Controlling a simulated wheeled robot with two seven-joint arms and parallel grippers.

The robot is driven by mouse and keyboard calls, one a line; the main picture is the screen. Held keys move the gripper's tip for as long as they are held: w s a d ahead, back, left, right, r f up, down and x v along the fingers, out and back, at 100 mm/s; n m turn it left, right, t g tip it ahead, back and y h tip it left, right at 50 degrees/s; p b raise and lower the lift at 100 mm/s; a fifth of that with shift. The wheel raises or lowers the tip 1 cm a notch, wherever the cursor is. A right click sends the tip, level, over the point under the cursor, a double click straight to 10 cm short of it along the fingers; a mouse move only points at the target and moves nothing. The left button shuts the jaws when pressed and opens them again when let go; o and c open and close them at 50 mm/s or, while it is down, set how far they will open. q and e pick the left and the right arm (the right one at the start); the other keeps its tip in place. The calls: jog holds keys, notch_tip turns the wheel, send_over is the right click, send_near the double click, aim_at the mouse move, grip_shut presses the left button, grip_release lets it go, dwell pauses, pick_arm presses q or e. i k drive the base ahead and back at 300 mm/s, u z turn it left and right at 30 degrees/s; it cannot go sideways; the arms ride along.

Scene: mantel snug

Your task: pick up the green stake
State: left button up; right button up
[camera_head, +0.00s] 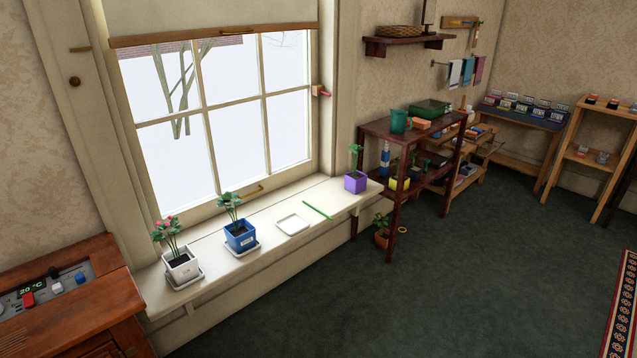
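The green stake (318,210) is a thin green rod. It lies flat on the white windowsill (268,246), to the right of an empty white saucer (292,224) and left of the purple pot (356,183). Nothing covers it. Neither of my grippers shows in the head view.
A white pot (182,267) and a blue pot (240,236), each on a saucer, stand on the sill further left. A wooden cabinet (75,310) with a control panel is at lower left. A dark shelf unit (392,212) stands right of the sill. The green floor (430,290) in front is clear.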

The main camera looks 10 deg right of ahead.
aim_at(304, 202)
jog(key=z, duration=0.6)
jog(key=i, duration=2.55)
jog(key=u, duration=0.65)
